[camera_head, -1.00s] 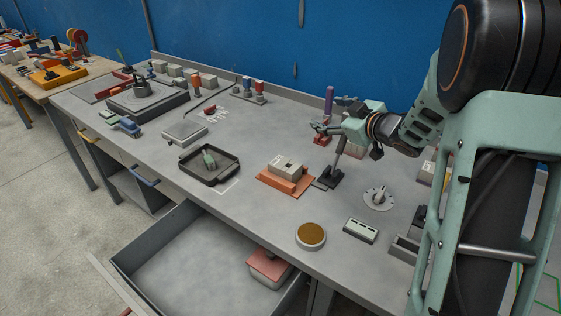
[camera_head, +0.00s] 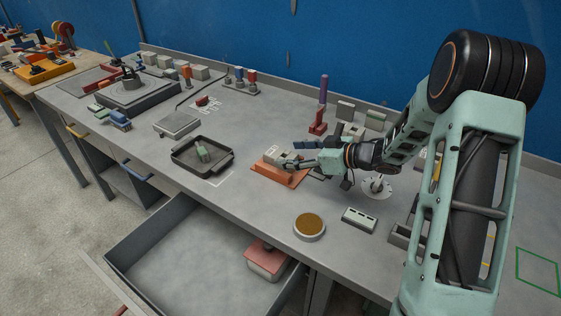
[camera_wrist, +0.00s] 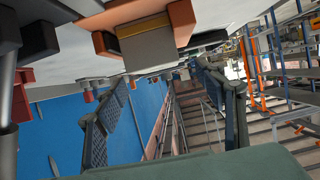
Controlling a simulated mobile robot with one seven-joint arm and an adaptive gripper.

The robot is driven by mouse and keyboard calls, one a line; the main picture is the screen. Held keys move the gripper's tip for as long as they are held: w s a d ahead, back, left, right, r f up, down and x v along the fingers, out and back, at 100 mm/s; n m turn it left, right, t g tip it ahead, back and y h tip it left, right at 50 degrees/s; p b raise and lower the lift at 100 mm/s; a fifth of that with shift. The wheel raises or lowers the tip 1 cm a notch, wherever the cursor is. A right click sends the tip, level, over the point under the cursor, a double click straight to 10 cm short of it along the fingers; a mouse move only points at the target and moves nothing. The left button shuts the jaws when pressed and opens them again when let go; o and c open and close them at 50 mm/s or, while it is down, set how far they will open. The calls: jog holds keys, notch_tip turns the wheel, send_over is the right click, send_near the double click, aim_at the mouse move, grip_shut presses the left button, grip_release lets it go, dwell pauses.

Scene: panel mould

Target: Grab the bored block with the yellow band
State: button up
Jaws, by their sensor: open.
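A pale grey block (camera_head: 276,154) sits on an orange base (camera_head: 265,170) near the middle of the bench in the head view. In the wrist view the block (camera_wrist: 152,48) shows at the top with a yellow band (camera_wrist: 145,24) across it, against the orange base (camera_wrist: 183,18). I cannot make out a bore clearly. My gripper (camera_head: 291,156) is open, just to the right of the block, fingers pointing left towards it. In the wrist view the gripper (camera_wrist: 166,80) has its fingers spread with nothing between the pads; the block lies near the fingertips. The fingers partly cover the block in the head view.
A black tray (camera_head: 230,163) with a green piece stands left of the orange base. A round brown-topped disc (camera_head: 309,226) and a pale slotted block (camera_head: 360,219) lie nearer the front edge. A red stand (camera_head: 317,123) is behind. An open drawer (camera_head: 180,265) juts out below.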

aim_at(280, 153)
jog(key=x, duration=0.5)
jog(key=shift+d+f, duration=0.15)
jog(key=c, duration=1.5)
